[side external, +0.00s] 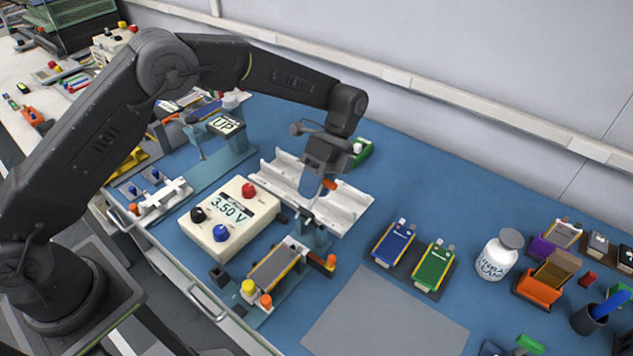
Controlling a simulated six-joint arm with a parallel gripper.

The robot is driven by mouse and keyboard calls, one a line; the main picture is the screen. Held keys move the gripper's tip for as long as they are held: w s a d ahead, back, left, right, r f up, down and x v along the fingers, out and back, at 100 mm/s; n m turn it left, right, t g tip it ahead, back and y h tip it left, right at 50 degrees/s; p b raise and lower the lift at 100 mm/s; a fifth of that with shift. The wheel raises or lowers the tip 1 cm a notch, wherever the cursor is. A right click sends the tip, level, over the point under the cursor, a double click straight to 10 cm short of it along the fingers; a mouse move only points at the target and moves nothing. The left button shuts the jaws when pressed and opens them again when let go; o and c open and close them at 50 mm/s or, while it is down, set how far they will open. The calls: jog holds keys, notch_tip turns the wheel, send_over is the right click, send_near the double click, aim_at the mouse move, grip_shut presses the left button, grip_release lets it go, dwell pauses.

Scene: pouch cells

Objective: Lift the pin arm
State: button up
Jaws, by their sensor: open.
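A test fixture (258,312) stands at the front edge of the blue bench, with a grey pouch cell (274,266) lying on it. Yellow (247,287) and orange (265,300) knobs sit at its near end, and another orange knob (331,261) at its right. A blue-grey upright part (314,236) rises at the fixture's far end; I cannot tell for sure whether it is the pin arm. My gripper (311,200) is open, pointing down above and behind this part, in front of the white rack. Its fingertips are small and partly merge with what lies behind.
A meter box reading 3.50 V (230,216) stands left of my gripper. A white slotted rack (347,205) is behind it. Blue (393,243) and green (433,265) cells lie to the right, beside a white jar (497,258). A grey mat (380,320) is clear.

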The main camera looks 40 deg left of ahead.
jog(key=v, duration=0.7)
jog(key=shift+w+r, duration=0.15)
jog(key=shift+w, duration=0.05)
jog(key=s+a+r+n+t, duration=0.3)
jog(key=s+a+r+n, duration=0.15)
jog(key=r, duration=0.35)
jog(key=s+a+r+n+t, duration=0.3)
jog(key=s+r+n, duration=0.1)
jog(key=s+r, duration=0.25)
jog(key=s+a+f+n+t, duration=0.1)
jog(key=s+a+n+t, duration=0.1)
jog(key=s, duration=0.6)
jog(key=s+a+f+n+t, duration=0.1)
jog(key=s+a+n+t, duration=0.2)
jog(key=s+n, duration=0.4)
jog(key=shift+s+a+t, duration=0.35)
jog(key=shift+s+t, duration=0.3)
jog(key=shift+t, duration=0.25)
